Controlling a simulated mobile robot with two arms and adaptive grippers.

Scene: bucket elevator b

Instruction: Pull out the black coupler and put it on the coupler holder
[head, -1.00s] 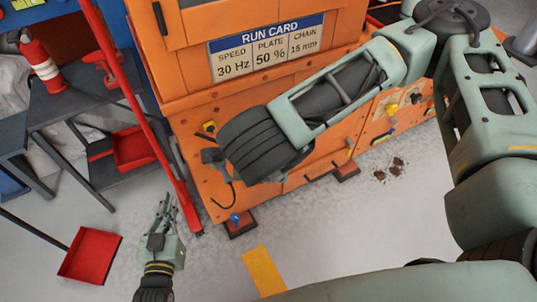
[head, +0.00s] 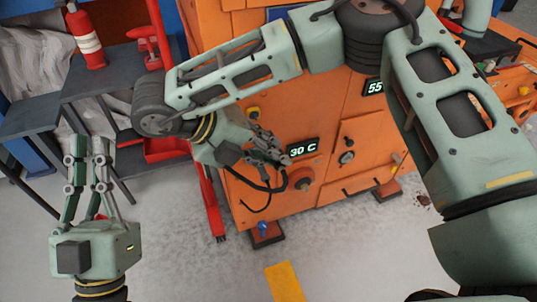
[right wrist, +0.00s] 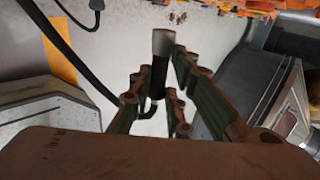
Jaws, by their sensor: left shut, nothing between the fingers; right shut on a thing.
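My right gripper (head: 271,146) is in front of the orange machine's panel, and it also shows in the right wrist view (right wrist: 163,90). It is shut on the black coupler (right wrist: 159,78), a slim black body with a grey metal tip. In the right wrist view the tip stands free against the floor. A black cable (head: 262,186) loops below this gripper in the head view, where the coupler is hard to make out. My left gripper (head: 88,150) is shut and empty at the left, away from the machine. I cannot pick out the coupler holder for certain.
The orange machine (head: 330,195) carries a "30 C" display (head: 302,149), a round reddish fitting (head: 302,179) and a yellow knob (head: 253,112). A red post (head: 212,200) stands at its left corner. A dark shelf (head: 100,75) with a fire extinguisher (head: 84,38) is further left.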

